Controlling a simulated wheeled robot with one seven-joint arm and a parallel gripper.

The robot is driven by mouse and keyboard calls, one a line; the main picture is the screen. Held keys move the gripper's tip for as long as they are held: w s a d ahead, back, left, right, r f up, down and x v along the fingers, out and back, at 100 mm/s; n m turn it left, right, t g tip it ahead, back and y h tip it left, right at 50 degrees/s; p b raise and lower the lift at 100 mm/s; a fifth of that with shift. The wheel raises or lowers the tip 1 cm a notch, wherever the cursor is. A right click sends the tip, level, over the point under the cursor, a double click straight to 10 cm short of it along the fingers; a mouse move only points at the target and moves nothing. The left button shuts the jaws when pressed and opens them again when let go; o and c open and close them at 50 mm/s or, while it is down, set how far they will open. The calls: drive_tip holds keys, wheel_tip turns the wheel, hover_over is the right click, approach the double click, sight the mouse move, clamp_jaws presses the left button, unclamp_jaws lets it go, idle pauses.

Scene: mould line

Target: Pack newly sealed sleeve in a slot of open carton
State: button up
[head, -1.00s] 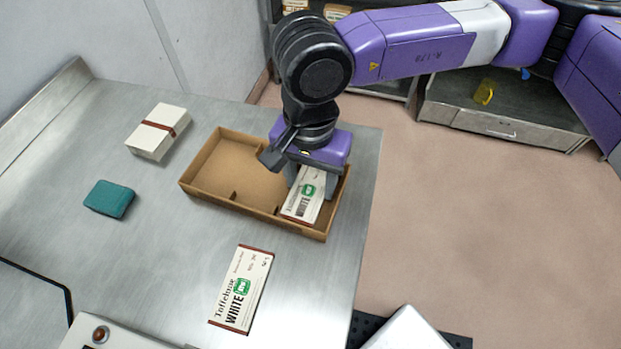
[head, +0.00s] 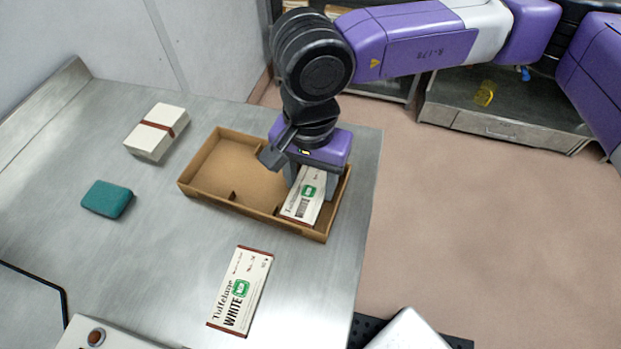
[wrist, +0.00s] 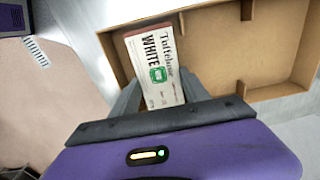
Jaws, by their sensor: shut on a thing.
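The open carton (head: 205,165) is a shallow brown cardboard tray on the steel table; it also shows in the wrist view (wrist: 283,14). My gripper (head: 312,185) reaches down into its right end, shut on a white sleeve (head: 301,205) with a green mark and the word WHITE. In the wrist view the held sleeve (wrist: 160,65) lies between the fingers, inside the carton's end section near its wall. Whether it touches the carton floor is hard to tell. A second WHITE sleeve (head: 240,290) with dark red ends lies flat on the table in front of the carton.
A cream stack with a brown band (head: 156,131) and a teal block (head: 107,199) lie left of the carton. The carton's left part is empty, with small divider tabs. The table's right edge is close.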

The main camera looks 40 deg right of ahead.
drive_tip(key=shift+f+b, duration=0.1)
drive_tip(key=shift+b, duration=0.35)
idle(0.4)
drive_tip(key=o, duration=1.4)
drive_tip(key=shift+r, duration=3.95)
